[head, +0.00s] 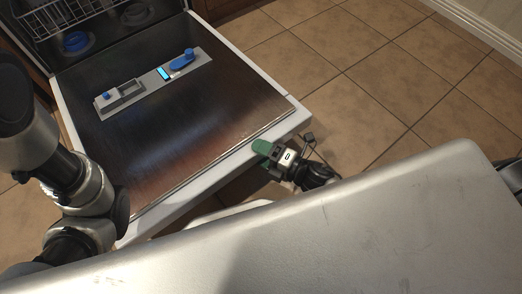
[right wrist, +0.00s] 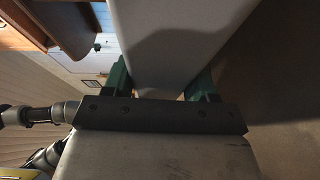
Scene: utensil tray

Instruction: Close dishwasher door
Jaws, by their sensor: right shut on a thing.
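The dishwasher door (head: 200,120) is folded down open in the head view, its dark inner panel facing up with a white rim around it. My right gripper (head: 264,147) is at the door's outer edge, near its right corner. In the right wrist view the two green fingers of the right gripper (right wrist: 160,82) lie on either side of the pale door edge (right wrist: 165,45), shut on it. My left arm stands at the left of the head view, but its gripper is not visible.
The dishwasher's lower rack (head: 60,18) is inside the opening at top left. A grey dispenser strip (head: 150,85) with blue parts is set in the door panel. Bare tiled floor (head: 350,60) lies right of the door. My own grey body covers the bottom of the head view.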

